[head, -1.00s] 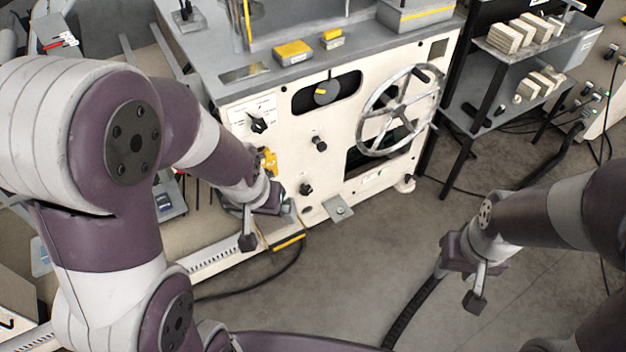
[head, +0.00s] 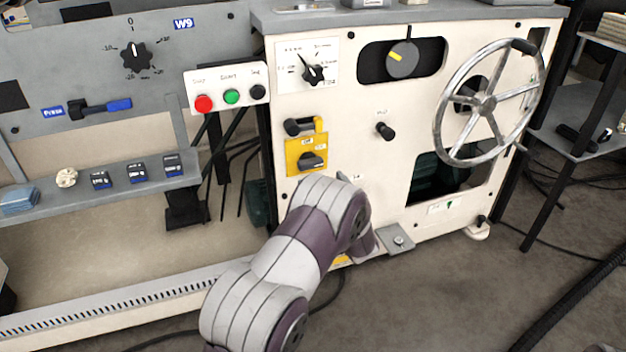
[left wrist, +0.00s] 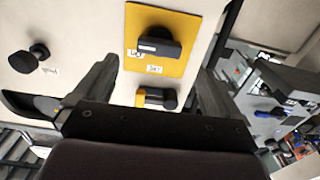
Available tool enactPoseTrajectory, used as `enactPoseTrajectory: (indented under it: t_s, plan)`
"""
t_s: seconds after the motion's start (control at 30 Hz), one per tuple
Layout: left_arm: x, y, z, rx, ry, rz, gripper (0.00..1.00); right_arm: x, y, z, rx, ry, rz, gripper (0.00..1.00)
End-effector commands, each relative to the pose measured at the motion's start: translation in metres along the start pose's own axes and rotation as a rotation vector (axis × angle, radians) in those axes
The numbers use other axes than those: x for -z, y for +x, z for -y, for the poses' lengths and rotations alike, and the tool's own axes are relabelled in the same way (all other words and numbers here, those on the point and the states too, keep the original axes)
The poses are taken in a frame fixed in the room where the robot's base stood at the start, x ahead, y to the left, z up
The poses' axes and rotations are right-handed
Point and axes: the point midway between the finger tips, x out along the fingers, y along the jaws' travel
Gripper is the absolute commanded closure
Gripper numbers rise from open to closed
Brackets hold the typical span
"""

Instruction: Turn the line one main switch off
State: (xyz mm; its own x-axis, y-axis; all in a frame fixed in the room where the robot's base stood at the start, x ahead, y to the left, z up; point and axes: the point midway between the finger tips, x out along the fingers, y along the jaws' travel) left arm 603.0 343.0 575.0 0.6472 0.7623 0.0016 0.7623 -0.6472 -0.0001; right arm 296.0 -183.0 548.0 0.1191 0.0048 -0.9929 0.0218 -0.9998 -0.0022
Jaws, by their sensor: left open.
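The main switch is a black rotary handle (head: 312,160) on a yellow plate (head: 293,166) on the cream machine front. Its handle lies roughly crosswise. In the left wrist view the handle (left wrist: 158,43) and yellow plate (left wrist: 197,20) appear upside down, with small labels too blurred to read. My left gripper (left wrist: 160,72) is open and empty, its two fingers either side of the switch in that view, apparently short of it. My right gripper is out of view.
A black handle with a yellow bracket (head: 305,126) sits right above the plate. A pointer dial (head: 313,73), a black knob (head: 384,131) and a large handwheel (head: 487,104) are nearby. A button box (head: 228,91) stands left.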

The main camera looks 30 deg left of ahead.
Motion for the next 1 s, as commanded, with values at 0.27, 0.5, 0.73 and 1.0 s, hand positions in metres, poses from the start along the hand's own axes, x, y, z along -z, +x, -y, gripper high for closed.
enactPoseTrajectory:
  t_s: [0.27,0.5,0.73,1.0]
  plan:
    - [-0.005,0.061,0.0,0.0,-0.001,-0.001,0.02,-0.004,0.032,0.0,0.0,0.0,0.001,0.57]
    - [-0.001,0.075,-0.001,-0.003,0.0,0.002,0.02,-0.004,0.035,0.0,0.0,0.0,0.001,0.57]
    - [0.0,0.075,-0.001,-0.003,0.0,0.002,0.22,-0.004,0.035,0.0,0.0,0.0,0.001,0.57]
    - [-0.001,0.075,-0.001,-0.003,-0.002,0.002,0.58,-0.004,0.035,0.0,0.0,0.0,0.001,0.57]
